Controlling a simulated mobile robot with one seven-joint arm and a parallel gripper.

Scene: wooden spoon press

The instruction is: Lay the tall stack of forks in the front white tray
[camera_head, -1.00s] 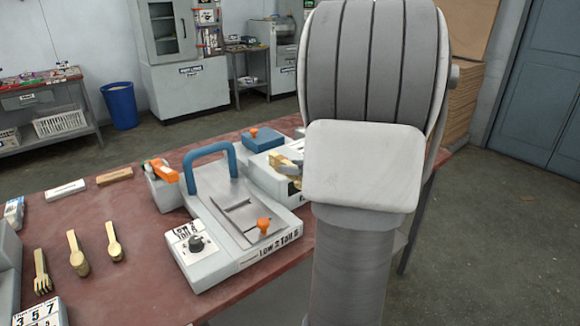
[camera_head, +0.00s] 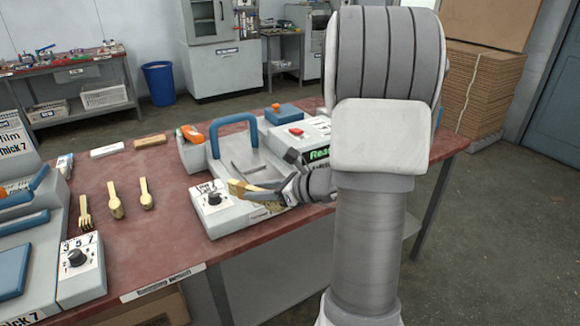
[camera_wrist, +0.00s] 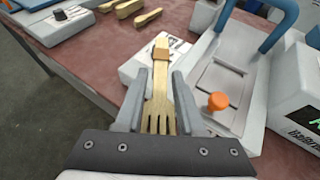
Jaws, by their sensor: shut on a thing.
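My gripper (camera_head: 283,192) is shut on a stack of wooden forks (camera_wrist: 160,85) and holds it above the front part of a grey press (camera_head: 228,215). In the wrist view, my gripper (camera_wrist: 158,95) has one finger on each side of the stack. The tines point toward the wrist and the handles point away, with a brown band around them. In the head view the handle end of the stack (camera_head: 242,187) sticks out to the left of my gripper. I cannot make out a front white tray in either view.
Another press (camera_head: 25,240) stands at left.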

